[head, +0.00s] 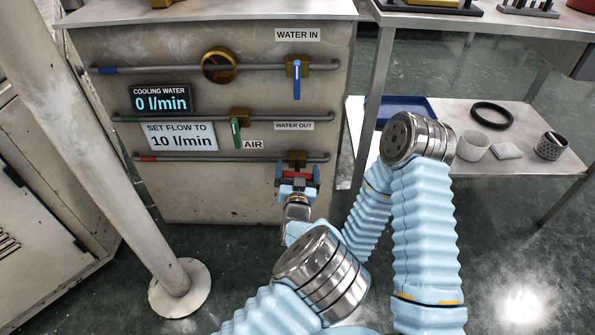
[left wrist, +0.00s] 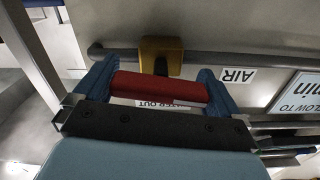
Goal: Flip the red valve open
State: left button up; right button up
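The red valve handle (left wrist: 160,88) lies crosswise, about parallel to the pipe, in front of its brass body (left wrist: 160,55) in the left wrist view. In the head view the brass body (head: 297,157) sits on the lowest pipe, right of the AIR label. My left gripper (head: 298,183) is at this valve. Its blue fingers (left wrist: 158,88) are wide apart, one at each end of the red handle. I cannot tell whether they press on it. The gripper partly hides the handle in the head view. My right gripper is not in view.
A blue-handled valve (head: 297,78) and a green-handled valve (head: 236,130) are on the pipes above. The display (head: 161,99) reads 0 l/min. A white post (head: 110,150) stands left. A shelf (head: 490,165) with a blue tray (head: 402,108) and several parts is at right.

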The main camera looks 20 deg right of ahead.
pick_arm(q)
jog(key=c, duration=0.5)
jog(key=b, duration=0.1)
jog(key=n+b, duration=0.1)
jog(key=b, duration=0.1)
jog(key=shift+a+f+n, duration=0.1)
jog(key=shift+f+n, duration=0.2)
jog(key=shift+c, duration=0.2)
jog(key=shift+r, duration=0.3)
jog(key=o, duration=0.7)
jog(key=shift+c, duration=0.2)
jog(key=v, duration=1.3)
jog(key=shift+s+p, duration=0.4)
